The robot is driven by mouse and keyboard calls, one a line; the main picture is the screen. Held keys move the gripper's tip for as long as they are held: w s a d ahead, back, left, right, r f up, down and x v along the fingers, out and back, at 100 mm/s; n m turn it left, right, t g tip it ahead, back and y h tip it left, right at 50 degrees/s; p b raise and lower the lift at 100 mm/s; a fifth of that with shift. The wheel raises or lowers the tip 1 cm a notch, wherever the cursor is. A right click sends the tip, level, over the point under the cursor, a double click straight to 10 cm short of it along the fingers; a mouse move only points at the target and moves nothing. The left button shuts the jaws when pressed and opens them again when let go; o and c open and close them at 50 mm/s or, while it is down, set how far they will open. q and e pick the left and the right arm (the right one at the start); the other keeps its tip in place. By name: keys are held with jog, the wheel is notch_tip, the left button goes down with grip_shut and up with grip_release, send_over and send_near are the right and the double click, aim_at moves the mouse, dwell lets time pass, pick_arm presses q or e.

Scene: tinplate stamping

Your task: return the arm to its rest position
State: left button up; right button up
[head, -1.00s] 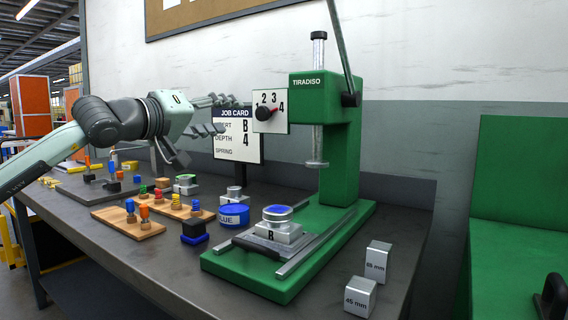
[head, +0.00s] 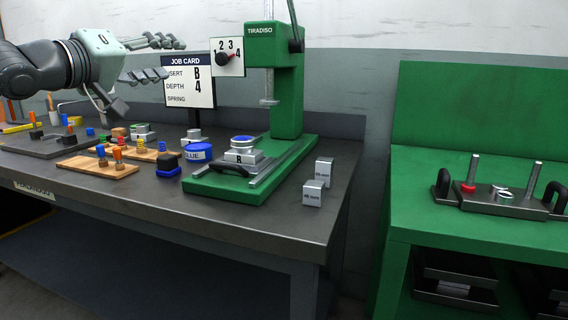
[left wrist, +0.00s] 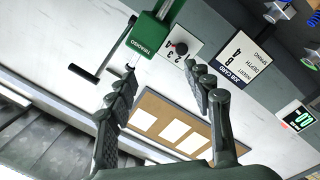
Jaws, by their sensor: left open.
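My left gripper (head: 158,58) is raised above the back of the bench in the head view, its fingers pointing right, apart and empty. In the left wrist view its two fingers (left wrist: 165,92) are spread with nothing between them. Its tips are at the left of the job card (head: 188,80) and the green press (head: 288,90), apart from the press as seen. My right gripper is not in view.
The press base holds a block with a blue top (head: 243,150). A blue tin (head: 198,152), pegged wooden boards (head: 120,168) and two metal gauge blocks (head: 313,193) stand on the grey bench (head: 250,225). A green bench (head: 425,218) with a fixture stands right, across a gap.

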pick_arm(q)
jog(key=s+d+f+n+g+h, duration=0.2)
jog(key=s+d+f+n+h, duration=0.1)
jog(key=d+f+n+h, duration=0.5)
jog(key=s+a+f+m+t+y, duration=0.3)
jog(key=a+f+m+y, duration=1.8)
jog(key=a+f+m, duration=0.8)
jog(key=s+a+f+n+g+y, duration=0.1)
jog(key=s+a+f+n+g, duration=0.2)
jog(key=s+f, duration=0.4)
jog(key=s+a+f+n+g, duration=0.1)
jog(key=s+f+n+g, duration=0.35)
jog(key=s+f, duration=0.35)
jog(key=s+a+f+n+g+y, duration=0.1)
jog(key=s+a+f+n+g, duration=0.15)
jog(key=s+f+g, duration=0.35)
jog(key=s+d+f+n+h, duration=0.2)
jog(key=d+f, duration=0.5)
jog(key=d, duration=0.4)
jog(key=s+d+f+n+h, duration=0.3)
jog(key=d+f, duration=0.4)
jog(key=d, duration=0.4)
jog(key=shift+s+d+g+h+p, duration=0.4)
jog(key=shift+s+g+h, duration=0.1)
jog(key=shift+s, duration=0.5)
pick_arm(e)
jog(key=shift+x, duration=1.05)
